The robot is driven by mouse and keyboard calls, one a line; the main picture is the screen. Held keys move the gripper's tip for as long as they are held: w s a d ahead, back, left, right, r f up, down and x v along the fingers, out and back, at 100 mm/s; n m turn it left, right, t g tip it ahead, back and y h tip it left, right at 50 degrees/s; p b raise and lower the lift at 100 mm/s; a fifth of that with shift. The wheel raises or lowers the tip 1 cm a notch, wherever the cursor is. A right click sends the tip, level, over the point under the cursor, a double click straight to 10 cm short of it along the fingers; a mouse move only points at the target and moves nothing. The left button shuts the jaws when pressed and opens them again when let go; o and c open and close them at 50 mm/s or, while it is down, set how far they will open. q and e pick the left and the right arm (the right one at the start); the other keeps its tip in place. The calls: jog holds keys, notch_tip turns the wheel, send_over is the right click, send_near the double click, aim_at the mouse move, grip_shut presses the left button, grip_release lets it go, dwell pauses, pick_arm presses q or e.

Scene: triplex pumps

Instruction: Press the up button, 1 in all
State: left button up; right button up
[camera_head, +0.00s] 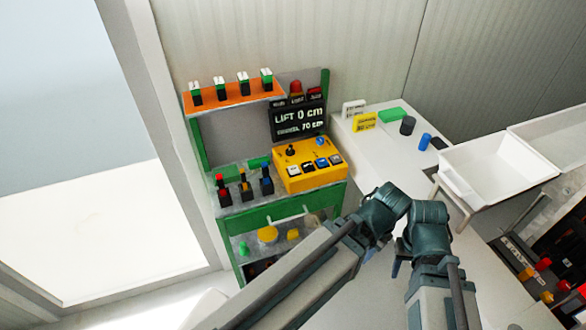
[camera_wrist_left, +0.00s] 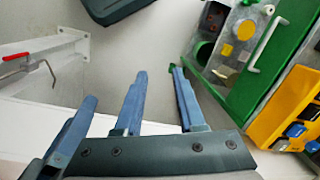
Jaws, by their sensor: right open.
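The yellow control box (camera_head: 312,180) stands on the green bench, with a black joystick, a row of white and blue buttons (camera_head: 322,163) and a blue knob on it. I cannot read which button is up. The box also shows at the right edge of the left wrist view (camera_wrist_left: 290,103). The display (camera_head: 298,118) behind it reads LIFT 0 cm, with a 70 cm line below. My left gripper (camera_wrist_left: 158,82) has its fingers apart and empty, left of the box in that view. My right gripper (camera_head: 398,260) is open, mostly hidden by my arms, right of and below the box.
An orange shelf (camera_head: 235,97) with several switches stands above the green bench (camera_head: 262,214). Several coloured switches stand left of the box. A white table (camera_head: 375,150) and a white tray (camera_head: 490,165) are at the right.

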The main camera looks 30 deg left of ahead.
pick_arm(q)
grip_shut()
dwell(1.3)
